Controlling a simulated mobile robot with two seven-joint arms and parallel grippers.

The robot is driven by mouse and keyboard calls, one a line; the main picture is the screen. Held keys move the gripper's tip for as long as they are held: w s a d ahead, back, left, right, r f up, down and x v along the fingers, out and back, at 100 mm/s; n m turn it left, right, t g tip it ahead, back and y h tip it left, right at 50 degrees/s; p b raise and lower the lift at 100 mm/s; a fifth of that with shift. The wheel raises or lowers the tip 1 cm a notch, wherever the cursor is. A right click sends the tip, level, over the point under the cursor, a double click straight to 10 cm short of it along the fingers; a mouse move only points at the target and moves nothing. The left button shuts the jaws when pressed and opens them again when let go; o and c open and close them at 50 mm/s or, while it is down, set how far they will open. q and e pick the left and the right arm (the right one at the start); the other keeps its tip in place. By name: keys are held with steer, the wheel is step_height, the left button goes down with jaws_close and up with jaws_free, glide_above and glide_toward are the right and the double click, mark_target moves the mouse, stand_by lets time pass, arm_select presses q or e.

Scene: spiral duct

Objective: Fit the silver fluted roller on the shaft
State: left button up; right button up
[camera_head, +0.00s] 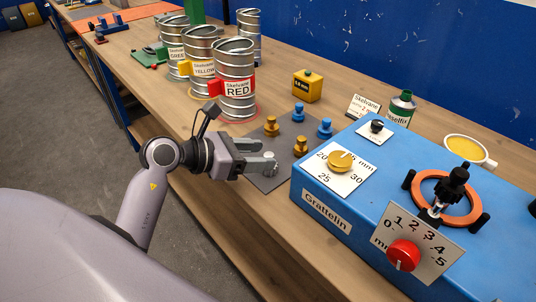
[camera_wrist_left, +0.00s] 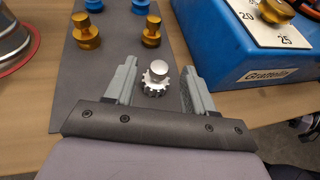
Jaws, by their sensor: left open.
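The silver fluted roller (camera_wrist_left: 155,82) has a toothed lower part and a round knob on top. It stands upright on the grey mat (camera_wrist_left: 98,68), with the gold and blue rollers behind it. My left gripper (camera_wrist_left: 160,82) is open, with one finger on each side of the silver roller and a visible gap on both sides. In the head view my left gripper (camera_head: 266,156) is low over the near part of the mat, and its fingers partly hide the roller. A short bright shaft (camera_head: 437,209) seems to show at the orange ring (camera_head: 414,193) on the blue machine (camera_head: 315,188). My right gripper is out of view.
Gold rollers (camera_head: 301,146) and blue rollers (camera_head: 324,129) stand on the mat close beyond my gripper. The blue machine is just right of it, with a yellow dial (camera_head: 341,161) and a red dial (camera_head: 403,255). Spiral ducts (camera_head: 234,85) stand behind. Bare wood lies in front.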

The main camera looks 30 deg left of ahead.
arm_select(q)
steer(key=v, duration=0.8)
steer(key=shift+s+a+b, duration=0.15)
steer(key=shift+s+b, duration=0.1)
steer(key=shift+b, duration=0.15)
steer(key=shift+r, duration=0.15)
